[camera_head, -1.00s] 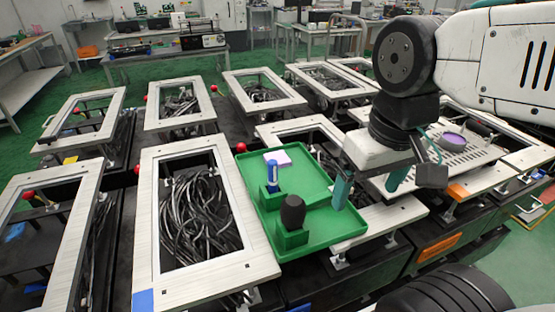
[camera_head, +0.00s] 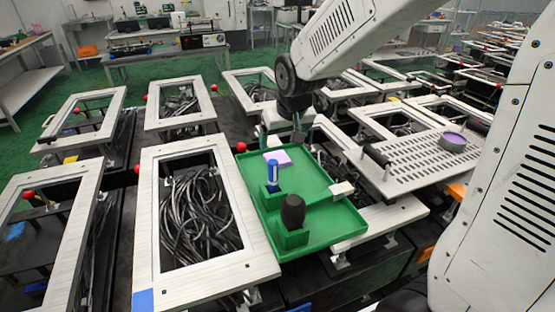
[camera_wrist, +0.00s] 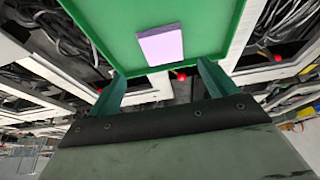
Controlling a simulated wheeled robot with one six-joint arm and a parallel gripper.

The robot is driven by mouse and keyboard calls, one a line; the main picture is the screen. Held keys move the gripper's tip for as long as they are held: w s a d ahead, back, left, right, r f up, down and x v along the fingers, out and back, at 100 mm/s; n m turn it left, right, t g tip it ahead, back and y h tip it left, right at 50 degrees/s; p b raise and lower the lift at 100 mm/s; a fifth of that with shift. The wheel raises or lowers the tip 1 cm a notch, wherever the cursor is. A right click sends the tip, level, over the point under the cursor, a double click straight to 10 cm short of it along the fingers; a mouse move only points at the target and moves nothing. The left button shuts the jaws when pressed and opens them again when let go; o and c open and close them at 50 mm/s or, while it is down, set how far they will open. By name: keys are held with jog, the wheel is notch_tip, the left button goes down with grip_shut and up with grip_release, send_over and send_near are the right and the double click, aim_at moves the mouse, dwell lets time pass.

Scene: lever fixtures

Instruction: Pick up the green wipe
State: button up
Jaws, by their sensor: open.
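A flat lilac, sponge-like pad (camera_head: 277,157) lies at the far end of the green tray (camera_head: 318,228). It also shows in the wrist view (camera_wrist: 161,45). I see no separate green wipe in these frames. My gripper (camera_head: 282,138) is above the far edge of the tray, just beyond the pad. In the wrist view my gripper (camera_wrist: 160,68) has its two green fingers spread wide, with nothing between them. The pad appears ahead of the fingertips and apart from them.
A blue marker (camera_head: 272,172) and a black rounded object (camera_head: 292,210) stand in green holders in the tray. A small white block (camera_head: 342,189) is at its right edge. Pale frames (camera_head: 145,210) with cables inside surround the tray. A perforated plate (camera_head: 425,160) lies right.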

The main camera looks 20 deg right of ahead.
aim_at(277, 156)
jog(key=x, duration=0.6)
jog(key=shift+a+f, duration=0.1)
jog(key=shift+a, duration=0.2)
jog(key=c, duration=1.2)
jog(key=shift+o, duration=0.2)
notch_tip(277, 156, up, 18)
jog(key=o, duration=0.3)
jog(key=shift+c, duration=0.7)
